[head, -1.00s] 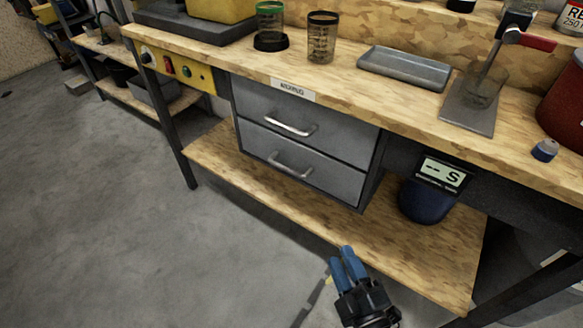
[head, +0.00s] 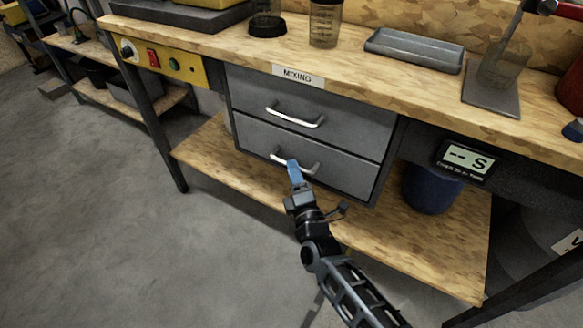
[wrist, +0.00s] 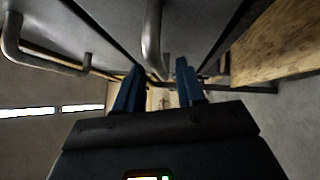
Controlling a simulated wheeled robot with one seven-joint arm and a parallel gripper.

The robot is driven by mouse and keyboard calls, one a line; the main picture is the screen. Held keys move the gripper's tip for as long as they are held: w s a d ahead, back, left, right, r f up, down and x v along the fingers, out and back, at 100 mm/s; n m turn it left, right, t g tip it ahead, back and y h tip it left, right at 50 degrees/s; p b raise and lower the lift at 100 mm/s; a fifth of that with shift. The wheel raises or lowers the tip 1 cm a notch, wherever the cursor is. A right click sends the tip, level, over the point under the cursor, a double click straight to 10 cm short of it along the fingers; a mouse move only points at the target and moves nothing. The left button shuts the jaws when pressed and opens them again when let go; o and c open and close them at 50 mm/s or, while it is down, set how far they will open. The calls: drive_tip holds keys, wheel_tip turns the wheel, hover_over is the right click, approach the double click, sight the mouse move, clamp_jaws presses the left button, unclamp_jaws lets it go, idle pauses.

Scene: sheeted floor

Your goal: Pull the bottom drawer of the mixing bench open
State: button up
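The mixing bench's bottom drawer (head: 345,175) is grey and looks shut, level with the top drawer above it. The bottom handle (wrist: 152,40) shows there at the gap between the fingers, nearer the left finger. I cannot tell whether a finger touches it.
The top drawer (head: 340,118) has a similar handle (head: 295,118), seen at the left of the wrist view (wrist: 45,62). The wooden lower shelf (head: 415,248) lies below the drawers. A dark blue bin (head: 432,190) stands right of them. Open floor (head: 110,240) lies in front.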

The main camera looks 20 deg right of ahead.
drive_tip(key=shift+w+d+r, duration=0.1)
drive_tip(key=shift+w, duration=0.55)
drive_tip(key=shift+w+d+r, duration=0.1)
drive_tip(key=shift+w, duration=0.55)
drive_tip(key=shift+c, duration=0.4)
clamp_jaws()
